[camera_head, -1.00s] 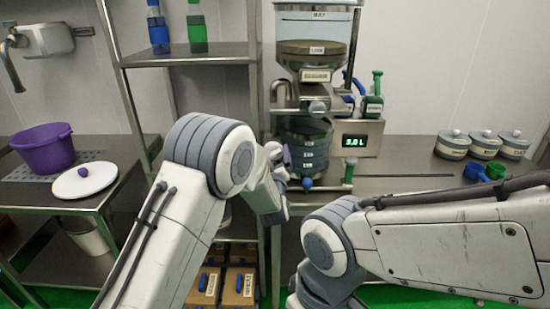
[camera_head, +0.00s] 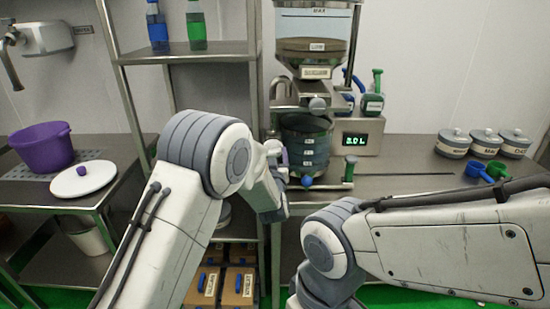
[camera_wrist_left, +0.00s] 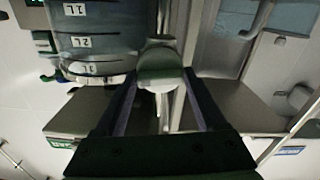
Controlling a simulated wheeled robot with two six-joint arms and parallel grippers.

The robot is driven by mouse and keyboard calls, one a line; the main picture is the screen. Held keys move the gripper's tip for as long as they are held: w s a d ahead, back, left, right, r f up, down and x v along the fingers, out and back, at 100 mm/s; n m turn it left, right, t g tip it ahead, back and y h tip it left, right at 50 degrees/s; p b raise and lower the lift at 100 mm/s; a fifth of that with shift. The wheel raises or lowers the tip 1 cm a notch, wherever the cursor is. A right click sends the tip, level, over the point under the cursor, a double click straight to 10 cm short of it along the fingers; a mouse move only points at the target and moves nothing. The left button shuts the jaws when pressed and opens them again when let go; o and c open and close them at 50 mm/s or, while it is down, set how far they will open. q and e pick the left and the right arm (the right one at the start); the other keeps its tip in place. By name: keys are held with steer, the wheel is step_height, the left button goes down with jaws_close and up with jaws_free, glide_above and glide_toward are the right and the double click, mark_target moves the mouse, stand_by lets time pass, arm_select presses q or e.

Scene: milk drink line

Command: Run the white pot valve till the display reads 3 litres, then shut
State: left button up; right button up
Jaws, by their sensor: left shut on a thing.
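My left gripper (camera_head: 278,158) is at the pot's left side. In the left wrist view its two fingers (camera_wrist_left: 158,88) are shut on a pale grey-green, rounded valve handle (camera_wrist_left: 160,65) beside the pot. Whether the valve is open or shut cannot be told. My right arm crosses the lower right; its gripper is out of view.
A clear hopper (camera_head: 312,22) stands above the pot. A green-topped lever (camera_head: 349,168) and blue knob (camera_head: 307,181) sit low by the pot. Lidded grey jars (camera_head: 486,142) and blue and green cups (camera_head: 480,172) stand right. A purple bowl (camera_head: 42,147) is on the left bench.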

arm_select(q)
steer(key=shift+r+m, duration=0.15)
steer(key=shift+m, duration=0.65)
steer(key=o, duration=1.3)
steer(key=shift+s, duration=0.25)
steer(key=s+b, duration=0.2)
steer(key=s, duration=0.8)
